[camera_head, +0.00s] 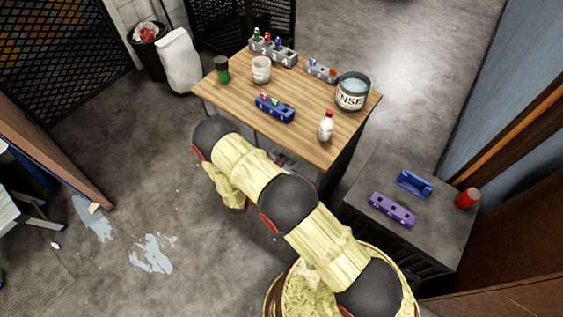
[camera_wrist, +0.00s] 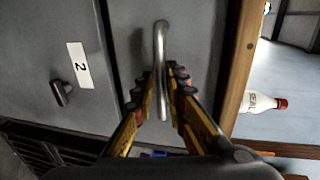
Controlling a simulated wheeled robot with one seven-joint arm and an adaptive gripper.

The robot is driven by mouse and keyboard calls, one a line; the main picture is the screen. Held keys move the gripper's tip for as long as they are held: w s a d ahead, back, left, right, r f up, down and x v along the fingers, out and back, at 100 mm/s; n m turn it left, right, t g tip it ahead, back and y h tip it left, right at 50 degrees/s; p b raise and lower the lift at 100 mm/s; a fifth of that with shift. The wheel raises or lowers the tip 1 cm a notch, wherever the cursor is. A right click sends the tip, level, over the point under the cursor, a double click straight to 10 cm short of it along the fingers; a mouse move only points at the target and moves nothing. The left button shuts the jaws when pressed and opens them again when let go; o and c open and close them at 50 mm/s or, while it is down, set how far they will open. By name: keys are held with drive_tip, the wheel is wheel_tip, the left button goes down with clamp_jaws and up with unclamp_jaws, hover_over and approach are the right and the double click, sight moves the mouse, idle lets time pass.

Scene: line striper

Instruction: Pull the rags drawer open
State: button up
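In the wrist view, a silver bar handle (camera_wrist: 160,40) stands on a grey drawer front (camera_wrist: 190,30) just under the wooden table top (camera_wrist: 238,60). No rags label shows on this front. My gripper (camera_wrist: 160,80) is open, with one finger on each side of the handle. Narrow gaps seem to show between fingers and bar; contact is hard to tell. The drawer front looks closed, though its upper edge is partly cut off. In the head view, my arm hides the handle and most of the gripper below the front edge of the wooden bench (camera_head: 225,92).
Beside the drawer is a grey front with a "2" label (camera_wrist: 78,65) and a dark knob (camera_wrist: 59,93). A white bottle (camera_head: 326,126), blue rack (camera_head: 274,107) and rinse pot (camera_head: 352,92) stand on the bench. A dark cabinet (camera_head: 435,238) stands right of my arm. Floor lies open to the left.

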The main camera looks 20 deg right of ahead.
drive_tip(key=shift+w+d, duration=0.15)
drive_tip(key=shift+d, duration=0.05)
drive_tip(key=shift+c, duration=0.5)
clamp_jaws()
drive_tip(key=shift+a, duration=0.1)
drive_tip(key=f+b+v, duration=0.1)
drive_tip(key=f+v, duration=0.1)
drive_tip(key=v, duration=0.9)
drive_tip(key=f+b+v, duration=0.1)
drive_tip(key=f+v, duration=0.2)
drive_tip(key=v, duration=0.9)
drive_tip(key=shift+s+a, duration=0.4)
drive_tip(key=shift+a, duration=0.15)
